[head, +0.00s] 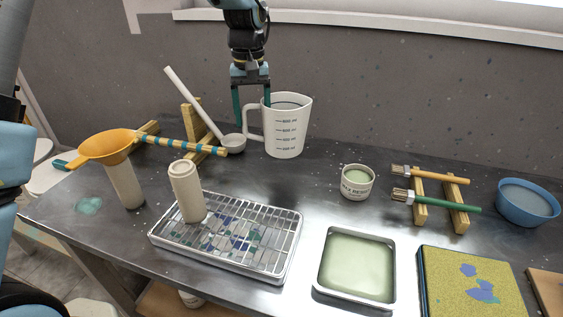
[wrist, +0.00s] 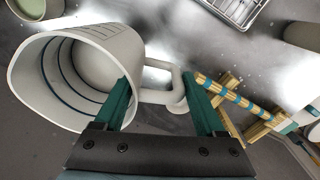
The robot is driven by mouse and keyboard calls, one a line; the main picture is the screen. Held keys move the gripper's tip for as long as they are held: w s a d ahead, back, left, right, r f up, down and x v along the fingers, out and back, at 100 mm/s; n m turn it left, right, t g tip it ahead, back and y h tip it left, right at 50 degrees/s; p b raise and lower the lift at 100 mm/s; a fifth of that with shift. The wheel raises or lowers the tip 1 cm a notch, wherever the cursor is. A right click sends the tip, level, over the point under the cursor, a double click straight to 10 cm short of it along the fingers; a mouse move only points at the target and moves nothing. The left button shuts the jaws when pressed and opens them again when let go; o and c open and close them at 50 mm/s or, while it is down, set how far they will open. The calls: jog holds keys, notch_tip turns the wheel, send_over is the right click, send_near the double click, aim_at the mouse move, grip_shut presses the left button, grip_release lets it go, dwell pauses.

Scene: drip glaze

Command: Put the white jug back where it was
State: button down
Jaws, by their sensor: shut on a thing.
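The white jug (head: 288,130), with dark measuring marks, is upright at the back of the metal table. I cannot tell whether its base touches the table. My gripper (head: 252,112) points down at the jug's left side, with the handle (head: 250,124) between its green fingers, and is shut on the jug there. In the wrist view the jug (wrist: 85,75) lies at the left, open and looking empty, and its handle (wrist: 158,95) runs between the fingertips. One finger overlaps the jug's rim in this view.
A white ladle (head: 233,143) leans on a wooden rest (head: 190,120) just left of the jug. A small glaze cup (head: 357,182) stands to the right. A wire rack tray (head: 265,258) is in front.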

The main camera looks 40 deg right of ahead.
notch_tip(320, 180, down, 10)
jog(key=p, duration=0.3)
jog(key=shift+r, duration=0.25)
jog(key=shift+d+f, duration=0.1)
jog(key=shift+f, duration=0.1)
grip_release()
notch_tip(320, 180, up, 12)
jog(key=b, duration=0.3)
jog(key=shift+r, duration=0.15)
dwell(0.6)
